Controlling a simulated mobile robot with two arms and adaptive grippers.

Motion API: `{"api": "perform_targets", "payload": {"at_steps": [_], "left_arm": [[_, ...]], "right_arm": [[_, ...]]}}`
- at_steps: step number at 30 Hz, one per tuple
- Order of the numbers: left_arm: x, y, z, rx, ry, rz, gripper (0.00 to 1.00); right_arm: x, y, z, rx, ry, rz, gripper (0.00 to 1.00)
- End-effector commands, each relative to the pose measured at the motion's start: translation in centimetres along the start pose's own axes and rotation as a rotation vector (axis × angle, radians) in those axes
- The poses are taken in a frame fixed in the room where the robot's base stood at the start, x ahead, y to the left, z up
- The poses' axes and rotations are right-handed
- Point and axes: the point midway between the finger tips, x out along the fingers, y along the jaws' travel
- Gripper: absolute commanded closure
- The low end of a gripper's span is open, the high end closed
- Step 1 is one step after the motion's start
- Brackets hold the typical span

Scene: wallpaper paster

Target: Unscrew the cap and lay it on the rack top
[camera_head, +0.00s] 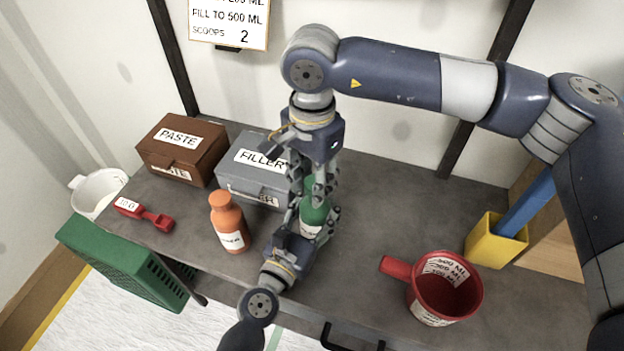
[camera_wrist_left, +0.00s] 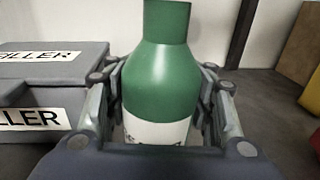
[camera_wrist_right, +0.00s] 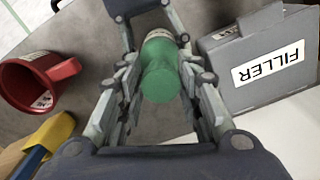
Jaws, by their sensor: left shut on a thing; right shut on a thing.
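A green bottle with a white label (camera_head: 313,215) stands upright near the middle of the grey table. My left gripper (camera_head: 308,226) is shut around its body from the front; the left wrist view shows the bottle (camera_wrist_left: 160,85) between the fingers. My right gripper (camera_head: 313,182) points down from above and is shut on the bottle's green cap (camera_wrist_right: 160,82). The cap is mostly hidden by the fingers in the head view. I cannot tell whether it is loose on the neck. A green slatted rack (camera_head: 120,262) is at the table's left front edge.
A grey FILLER box (camera_head: 250,182) is close behind the bottle, with a brown PASTE box (camera_head: 183,150) further left. An orange bottle (camera_head: 228,222) and red scoop (camera_head: 143,214) stand left. A red measuring cup (camera_head: 445,287) and yellow holder (camera_head: 494,243) are right.

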Motion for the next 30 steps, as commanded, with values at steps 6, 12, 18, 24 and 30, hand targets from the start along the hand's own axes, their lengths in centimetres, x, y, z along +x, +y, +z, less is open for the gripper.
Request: {"api": "perform_targets", "payload": {"at_steps": [6, 12, 18, 24, 30], "left_arm": [[0.0, 0.1, -0.1, 0.001, 0.001, 0.001, 1.00], [0.0, 0.1, -0.1, 0.001, 0.001, 0.002, 1.00], [0.0, 0.1, -0.1, 0.001, 0.001, 0.002, 1.00], [0.0, 0.1, 0.0, 0.001, 0.001, 0.001, 0.27], [0.0, 0.1, 0.0, 0.001, 0.000, 0.001, 0.27]], "right_arm": [[-1.8, -0.1, 0.0, 0.001, 0.001, -0.003, 0.96], [-3.9, 0.0, 0.0, 0.000, 0.001, -0.001, 0.96], [-4.0, 0.0, 0.0, 0.000, 0.000, 0.001, 0.96], [-4.0, 0.0, 0.0, 0.000, 0.000, 0.000, 0.96], [-4.0, 0.0, 0.0, 0.000, 0.000, 0.000, 0.96]]}}
